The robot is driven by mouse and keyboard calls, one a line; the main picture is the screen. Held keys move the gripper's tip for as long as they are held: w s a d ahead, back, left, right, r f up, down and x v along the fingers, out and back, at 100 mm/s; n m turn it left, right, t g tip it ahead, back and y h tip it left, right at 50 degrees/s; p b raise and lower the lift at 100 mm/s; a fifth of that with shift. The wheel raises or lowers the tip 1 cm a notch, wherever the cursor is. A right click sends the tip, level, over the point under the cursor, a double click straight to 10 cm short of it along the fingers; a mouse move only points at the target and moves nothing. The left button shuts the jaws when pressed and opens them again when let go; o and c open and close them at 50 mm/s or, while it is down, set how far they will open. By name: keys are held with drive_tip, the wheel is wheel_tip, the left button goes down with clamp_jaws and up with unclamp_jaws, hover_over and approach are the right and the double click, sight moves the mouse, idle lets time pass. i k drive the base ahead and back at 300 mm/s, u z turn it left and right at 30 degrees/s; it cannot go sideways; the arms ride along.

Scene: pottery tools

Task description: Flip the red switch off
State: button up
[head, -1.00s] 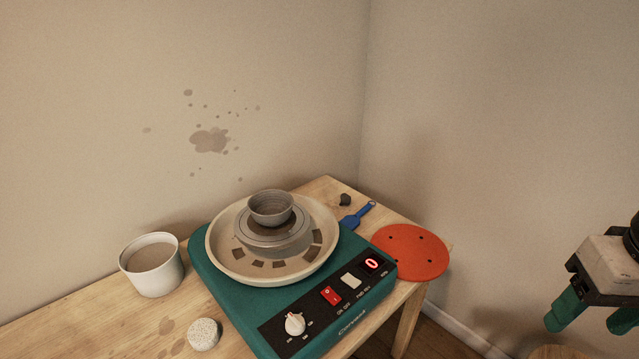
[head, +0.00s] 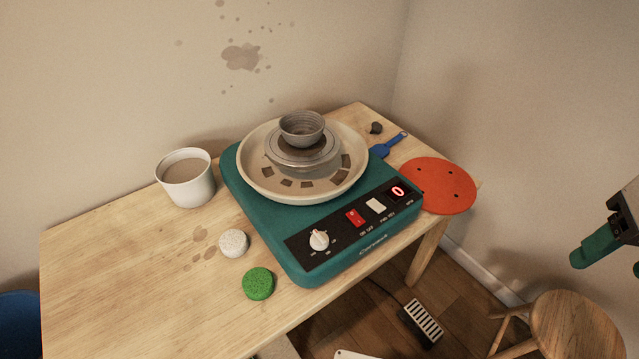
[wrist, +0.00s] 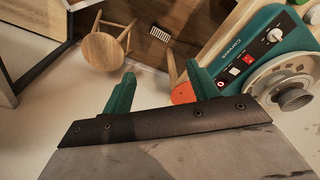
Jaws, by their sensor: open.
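The red switch (head: 355,217) sits on the black front panel of the green pottery wheel (head: 246,194), between the white knob (head: 319,239) and a white switch (head: 376,205). A lit red display (head: 398,191) shows 0. The red switch also shows small in the wrist view (wrist: 248,59). My gripper (head: 606,255) is at the right edge of the head view, partly cut off, well apart from the wheel. In the wrist view its two green fingers (wrist: 160,88) stand apart with nothing between them.
A grey bowl (head: 302,128) sits on the wheel head. A white cup (head: 186,177), a white sponge (head: 233,243), a green sponge (head: 258,283), a blue tool (head: 388,145) and an orange disc (head: 440,186) lie around it on the wooden table (head: 110,260). A stool (head: 573,328) and a pedal (head: 422,322) stand below.

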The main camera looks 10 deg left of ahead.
sight(354, 218)
drive_tip(key=z, duration=1.1)
drive_tip(key=i, duration=0.35)
drive_tip(key=u, duration=1.1)
